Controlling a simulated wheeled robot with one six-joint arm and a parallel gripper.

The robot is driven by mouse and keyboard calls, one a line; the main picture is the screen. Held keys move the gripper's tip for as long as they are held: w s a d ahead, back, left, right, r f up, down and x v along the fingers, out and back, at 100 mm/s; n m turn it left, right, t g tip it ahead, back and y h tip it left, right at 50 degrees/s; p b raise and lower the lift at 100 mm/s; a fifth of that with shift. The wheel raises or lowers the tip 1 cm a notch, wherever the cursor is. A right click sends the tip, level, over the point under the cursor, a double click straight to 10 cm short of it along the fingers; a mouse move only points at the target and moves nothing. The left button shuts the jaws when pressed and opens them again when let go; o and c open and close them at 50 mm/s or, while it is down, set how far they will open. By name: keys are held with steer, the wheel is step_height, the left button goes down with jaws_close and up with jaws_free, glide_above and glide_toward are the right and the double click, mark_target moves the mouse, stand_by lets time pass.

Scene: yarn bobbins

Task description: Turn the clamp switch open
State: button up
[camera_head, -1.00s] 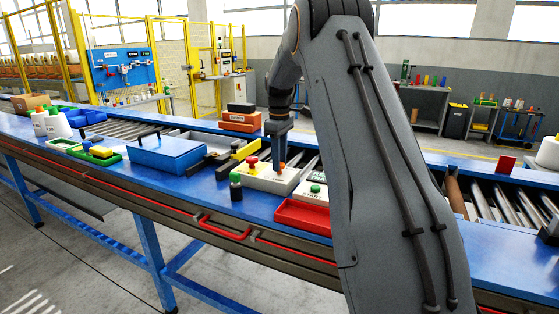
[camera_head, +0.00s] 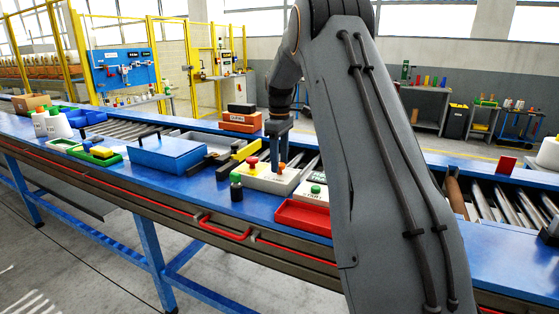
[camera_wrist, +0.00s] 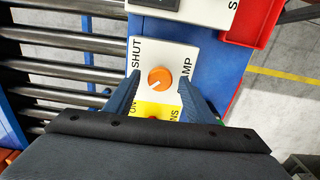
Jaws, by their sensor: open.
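The clamp switch is an orange round knob (camera_wrist: 160,79) with a pale pointer line, on a white panel (camera_wrist: 147,50) marked "SHUT" and "CLAMP", whose lettering is partly covered. The pointer slants toward the upper left in the wrist view. The knob (camera_head: 281,167) also shows on the control box (camera_head: 262,180) in the head view. My gripper (camera_wrist: 160,86) is open, with one blue finger on each side of the knob. Gaps show between knob and fingers. In the head view my gripper (camera_head: 279,155) points down over the box. A yellow panel part lies below the knob, partly hidden.
A red button (camera_head: 251,162) stands on the same box, left of the knob. A white unit with a green button (camera_head: 316,189) and a red tray (camera_head: 303,217) are close on the right.

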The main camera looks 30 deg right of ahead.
mark_target(280, 164)
step_height(280, 164, up, 8)
steer(key=shift+f+b, duration=0.1)
steer(key=shift+b, duration=1.15)
